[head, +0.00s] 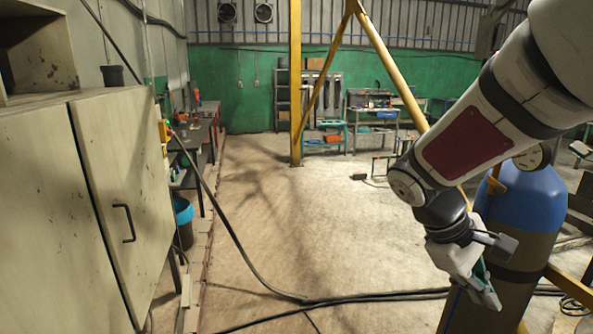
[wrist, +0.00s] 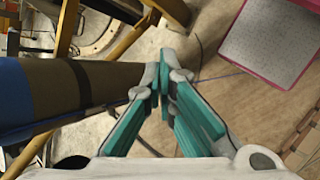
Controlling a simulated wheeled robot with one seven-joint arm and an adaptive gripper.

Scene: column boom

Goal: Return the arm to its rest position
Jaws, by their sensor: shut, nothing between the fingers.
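My arm comes in from the upper right of the head view and bends down at the wrist. My gripper (head: 490,298) points down in front of a blue and brown gas cylinder (head: 530,208). In the wrist view my gripper (wrist: 163,72) has its teal-padded fingers together at the tips, with nothing between them. The cylinder (wrist: 85,90) lies to the left of the fingers in that view. I cannot tell whether the gripper touches it.
A beige cabinet (head: 85,215) stands close on the left. A yellow column (head: 295,90) with a slanted brace stands ahead. Black cables (head: 340,298) cross the floor. Workbenches (head: 370,108) line the back. The middle floor (head: 275,215) is mostly clear.

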